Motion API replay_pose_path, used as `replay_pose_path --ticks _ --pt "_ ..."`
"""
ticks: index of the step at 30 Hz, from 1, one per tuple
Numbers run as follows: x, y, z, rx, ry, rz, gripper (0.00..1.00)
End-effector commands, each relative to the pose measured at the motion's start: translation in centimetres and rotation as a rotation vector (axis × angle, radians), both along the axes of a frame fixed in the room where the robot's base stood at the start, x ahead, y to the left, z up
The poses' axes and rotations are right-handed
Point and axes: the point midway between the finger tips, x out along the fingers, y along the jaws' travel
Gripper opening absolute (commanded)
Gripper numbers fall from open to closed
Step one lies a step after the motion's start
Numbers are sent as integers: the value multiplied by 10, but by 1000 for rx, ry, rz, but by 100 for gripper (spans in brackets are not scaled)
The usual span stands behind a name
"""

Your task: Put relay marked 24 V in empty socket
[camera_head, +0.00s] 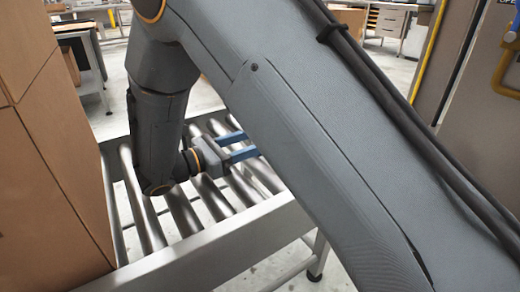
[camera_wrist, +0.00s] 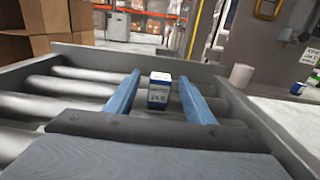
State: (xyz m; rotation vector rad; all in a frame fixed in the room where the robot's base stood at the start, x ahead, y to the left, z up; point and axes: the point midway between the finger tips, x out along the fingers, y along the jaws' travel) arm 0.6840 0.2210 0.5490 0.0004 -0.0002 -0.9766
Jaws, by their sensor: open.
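My gripper (camera_wrist: 160,77) is open, with one blue finger on each side of the relay and a visible gap on both sides. In the head view my gripper (camera_head: 243,144) reaches low over the rollers, its fingertips partly behind my arm. The relay is hidden there. No socket can be made out in either view.
The roller conveyor (camera_head: 225,247) has raised metal side rails. Brown cartons (camera_head: 45,180) stand close on its left. In the wrist view, a pale cylinder (camera_wrist: 242,75) and a small blue-and-white item (camera_wrist: 297,88) stand to the right.

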Motion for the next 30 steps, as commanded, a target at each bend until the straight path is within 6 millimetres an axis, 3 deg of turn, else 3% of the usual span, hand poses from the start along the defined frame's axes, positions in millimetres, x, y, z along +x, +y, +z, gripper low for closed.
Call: replay_pose_path --ticks 13,21,22,30 --pt "31 -46 -2 1 0 -1 48" --pt "35 -51 1 -1 1 1 48" --pt "34 -51 1 -1 1 1 47" --pt "34 -51 1 -1 1 1 4"
